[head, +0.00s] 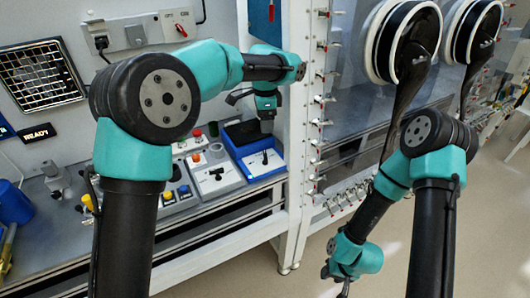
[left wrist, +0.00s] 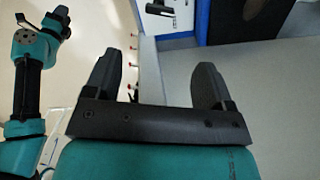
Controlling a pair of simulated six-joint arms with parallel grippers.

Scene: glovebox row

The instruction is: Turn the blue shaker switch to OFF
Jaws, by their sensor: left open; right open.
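The blue shaker (head: 238,147) stands on the bench in the head view, with a dark top. A black switch lever (head: 265,158) sits on its pale front panel (head: 259,164); I cannot read the markings. My left gripper (head: 266,124) points down close above the shaker's back right, partly hidden by its own wrist. In the left wrist view its two fingers (left wrist: 157,82) are apart with nothing between them. A blue casing (left wrist: 203,22) and a black lever (left wrist: 160,10) show at the top there. My right gripper (head: 338,284) hangs low, away from the shaker, open.
A white box (head: 215,178) with a black handle stands left of the shaker. A grey box with coloured buttons (head: 183,190) is further left. The glovebox frame (head: 299,130) with a row of valves rises close on the right. The floor at lower right is clear.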

